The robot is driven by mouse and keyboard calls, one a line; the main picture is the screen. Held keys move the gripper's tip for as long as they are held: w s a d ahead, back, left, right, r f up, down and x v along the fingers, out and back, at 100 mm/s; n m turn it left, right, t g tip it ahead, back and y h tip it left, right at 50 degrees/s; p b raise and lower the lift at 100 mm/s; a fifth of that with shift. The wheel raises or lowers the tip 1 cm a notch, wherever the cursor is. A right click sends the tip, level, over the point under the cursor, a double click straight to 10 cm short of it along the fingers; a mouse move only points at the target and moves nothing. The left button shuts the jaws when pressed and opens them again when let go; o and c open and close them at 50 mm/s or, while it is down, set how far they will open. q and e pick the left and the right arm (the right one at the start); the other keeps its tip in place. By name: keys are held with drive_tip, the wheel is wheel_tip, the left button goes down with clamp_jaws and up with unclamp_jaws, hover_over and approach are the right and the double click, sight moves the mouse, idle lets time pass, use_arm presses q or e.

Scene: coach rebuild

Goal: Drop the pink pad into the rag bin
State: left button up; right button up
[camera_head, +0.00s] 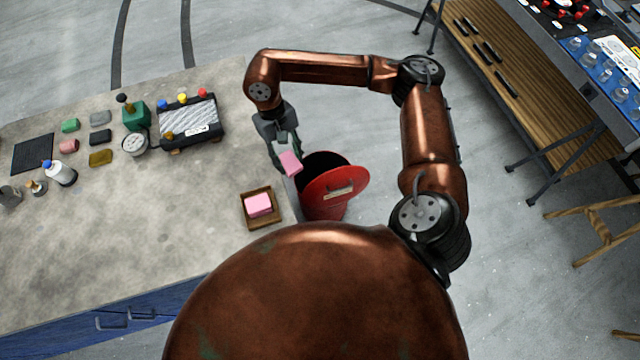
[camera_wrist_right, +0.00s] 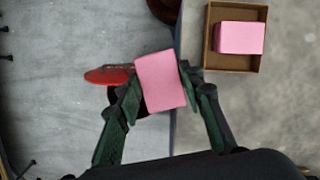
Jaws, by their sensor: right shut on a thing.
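My right gripper (camera_head: 284,150) is shut on a pink pad (camera_head: 291,163). It holds the pad near the table's right edge, beside the opening of the red rag bin (camera_head: 325,205). In the right wrist view the pink pad (camera_wrist_right: 161,82) sits between the two green fingers and partly covers the bin (camera_wrist_right: 108,75). The bin stands on the floor by the table, its red lid tilted up at the right and its inside dark. A second pink pad (camera_head: 258,205) lies in a small brown tray (camera_head: 275,222) on the table. My left gripper is not in view.
On the table (camera_head: 120,230) stand a device with coloured knobs (camera_head: 188,122), a green box (camera_head: 136,116), a round dish (camera_head: 134,143), a white bottle (camera_head: 60,173) and several small coloured pads. A wooden bench (camera_head: 500,60) stands at the far right. The table's middle is clear.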

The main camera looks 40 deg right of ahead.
use_arm(q)
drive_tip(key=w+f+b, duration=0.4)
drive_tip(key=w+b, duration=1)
drive_tip(key=b, duration=0.5)
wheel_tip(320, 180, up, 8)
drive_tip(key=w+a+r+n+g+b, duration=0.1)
drive_tip(key=b, duration=1.7)
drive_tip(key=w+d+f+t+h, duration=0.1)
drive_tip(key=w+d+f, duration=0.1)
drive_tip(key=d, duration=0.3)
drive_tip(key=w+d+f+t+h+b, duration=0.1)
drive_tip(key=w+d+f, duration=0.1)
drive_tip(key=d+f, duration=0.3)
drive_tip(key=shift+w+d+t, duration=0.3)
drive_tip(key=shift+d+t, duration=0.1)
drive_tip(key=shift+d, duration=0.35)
use_arm(e)
drive_tip(key=w+d+f+m, duration=0.3)
drive_tip(key=d+f, duration=0.5)
drive_tip(key=f, duration=1.1)
drive_tip(key=w+d+f+m+y, duration=0.1)
drive_tip(key=w+d+f+m, duration=0.2)
drive_tip(key=f, duration=1.7)
drive_tip(key=w+d+f+m+t+y, duration=0.1)
drive_tip(key=w+d+f+m, duration=0.2)
drive_tip(key=d+f, duration=1.1)
drive_tip(key=w+f, duration=0.3)
drive_tip(key=f, duration=0.3)
drive_tip(key=shift+w, duration=0.15)
drive_tip(key=shift+d+f, duration=0.1)
